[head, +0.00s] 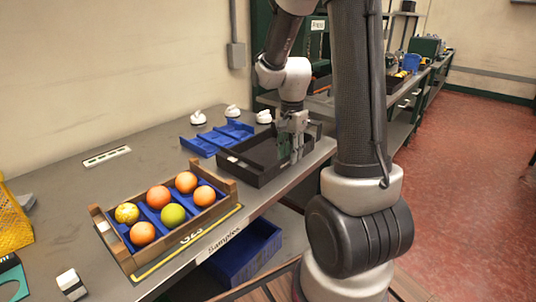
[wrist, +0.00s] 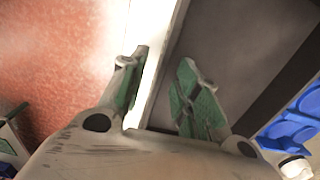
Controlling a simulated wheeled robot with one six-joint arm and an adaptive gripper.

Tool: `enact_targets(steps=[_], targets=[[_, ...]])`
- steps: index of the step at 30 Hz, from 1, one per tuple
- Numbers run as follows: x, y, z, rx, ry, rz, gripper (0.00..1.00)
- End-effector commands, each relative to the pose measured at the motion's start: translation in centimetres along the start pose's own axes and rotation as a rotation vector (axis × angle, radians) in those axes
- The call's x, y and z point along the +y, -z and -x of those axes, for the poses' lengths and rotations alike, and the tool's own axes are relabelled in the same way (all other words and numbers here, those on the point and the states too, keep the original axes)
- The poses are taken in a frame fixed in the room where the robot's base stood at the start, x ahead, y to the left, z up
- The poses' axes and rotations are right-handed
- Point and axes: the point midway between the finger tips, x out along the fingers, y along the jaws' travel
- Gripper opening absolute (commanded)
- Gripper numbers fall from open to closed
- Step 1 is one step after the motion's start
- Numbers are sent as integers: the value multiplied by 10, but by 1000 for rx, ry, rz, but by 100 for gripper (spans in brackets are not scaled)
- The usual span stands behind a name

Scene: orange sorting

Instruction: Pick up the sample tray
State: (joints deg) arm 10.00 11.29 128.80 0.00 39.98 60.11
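A black, shallow, open tray (head: 246,172) with a small white label stands near the front edge of the table, to the right of the wooden crate. It looks empty. My gripper (head: 291,158) is down at the right part of this tray. In the wrist view my gripper (wrist: 162,95) is open, with its green-padded fingers apart. The tray's wall (wrist: 172,50) runs between the fingers; the tray's grey floor (wrist: 225,40) lies to the right. I cannot tell whether a finger touches the wall. A "Samples" label (head: 222,240) is on the table edge.
A wooden crate (head: 125,255) with blue dividers holds several oranges and a green fruit. An empty blue tray (head: 205,146) lies behind the black tray, with white objects (head: 198,118) beyond. A blue bin (head: 245,255) sits below. A yellow basket (head: 12,225) stands far left.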

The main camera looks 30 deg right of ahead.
Motion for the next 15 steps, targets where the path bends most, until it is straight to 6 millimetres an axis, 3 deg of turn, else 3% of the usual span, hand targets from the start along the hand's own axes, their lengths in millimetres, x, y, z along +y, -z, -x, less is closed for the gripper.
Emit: enact_targets(steps=[4,11,15], targets=[[0,0,-14,0,0,1,32],[0,0,-15,1,2,1,32],[0,0,-15,1,1,1,6]])
